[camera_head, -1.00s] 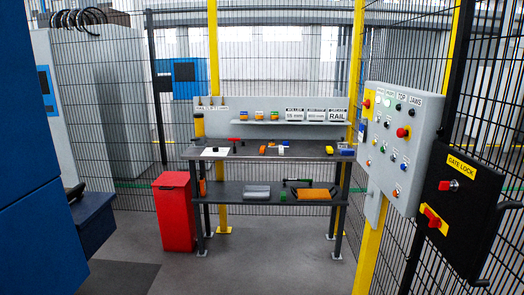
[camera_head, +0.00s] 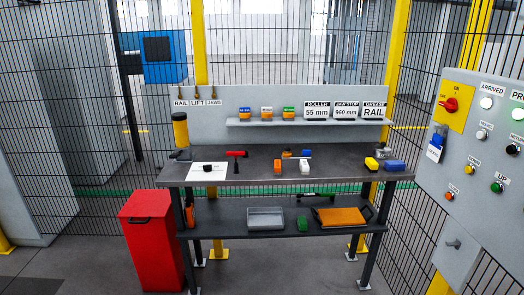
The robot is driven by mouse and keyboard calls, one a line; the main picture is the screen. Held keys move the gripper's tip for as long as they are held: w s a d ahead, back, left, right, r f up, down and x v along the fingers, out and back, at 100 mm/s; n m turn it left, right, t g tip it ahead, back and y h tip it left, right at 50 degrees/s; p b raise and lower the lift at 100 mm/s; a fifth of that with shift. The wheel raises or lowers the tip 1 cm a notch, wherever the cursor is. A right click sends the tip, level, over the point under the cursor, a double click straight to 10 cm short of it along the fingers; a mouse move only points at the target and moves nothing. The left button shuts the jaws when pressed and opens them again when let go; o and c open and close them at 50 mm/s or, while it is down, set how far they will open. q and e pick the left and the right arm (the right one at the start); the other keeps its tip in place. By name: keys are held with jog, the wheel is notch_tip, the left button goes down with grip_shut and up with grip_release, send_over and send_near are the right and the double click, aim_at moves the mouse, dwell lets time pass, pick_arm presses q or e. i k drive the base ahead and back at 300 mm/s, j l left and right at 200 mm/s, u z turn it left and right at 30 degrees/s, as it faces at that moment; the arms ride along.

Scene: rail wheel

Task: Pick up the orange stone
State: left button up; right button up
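A small orange block (camera_head: 278,167), which looks like the orange stone, stands on the grey top of the workbench (camera_head: 335,172), near the middle. A white block (camera_head: 304,167) stands just to its right. Small orange and blue items lie behind them and are too small to make out. Neither of my grippers is in view.
A red bin (camera_head: 150,235) stands left of the bench. A control panel (camera_head: 475,200) juts in at the right. A red-headed hammer (camera_head: 236,155), a white sheet (camera_head: 209,171), a yellow block (camera_head: 371,163) and blue block (camera_head: 394,166) lie on top. Floor in front is clear.

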aim_at(277, 166)
jog(key=i+j+z, duration=0.35)
jog(key=i+j, duration=0.2)
jog(key=i, duration=0.25)
jog(key=i+j+z, duration=0.4)
jog(key=i+j, duration=0.35)
